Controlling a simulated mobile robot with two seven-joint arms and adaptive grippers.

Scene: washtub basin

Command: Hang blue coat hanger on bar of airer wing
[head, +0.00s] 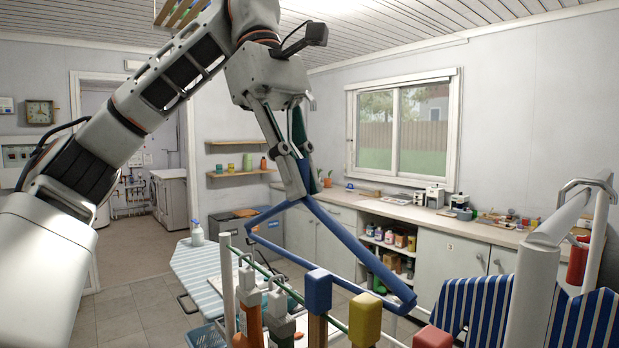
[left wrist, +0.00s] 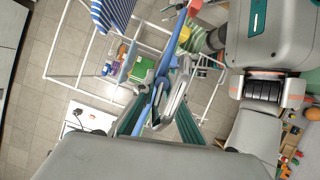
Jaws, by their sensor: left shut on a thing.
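My left gripper (head: 297,185) is shut on the blue coat hanger (head: 360,252) near its top. The hanger hangs tilted in the air, one corner low to the right and the other out to the left. Its hook is partly hidden by the fingers. In the left wrist view the hanger (left wrist: 168,62) runs up from between my fingers (left wrist: 158,105). The white tubes of the airer (left wrist: 57,40) lie below and beyond it in that view. I cannot tell which tube is the wing bar. My right gripper is not in view.
Blue-and-white striped cloth (head: 560,318) hangs at the lower right. Upright handles with blue (head: 319,290), yellow (head: 365,320) and red (head: 433,338) ends stand close below the hanger. A striped ironing board (head: 205,275) stands left; a counter (head: 440,222) runs behind.

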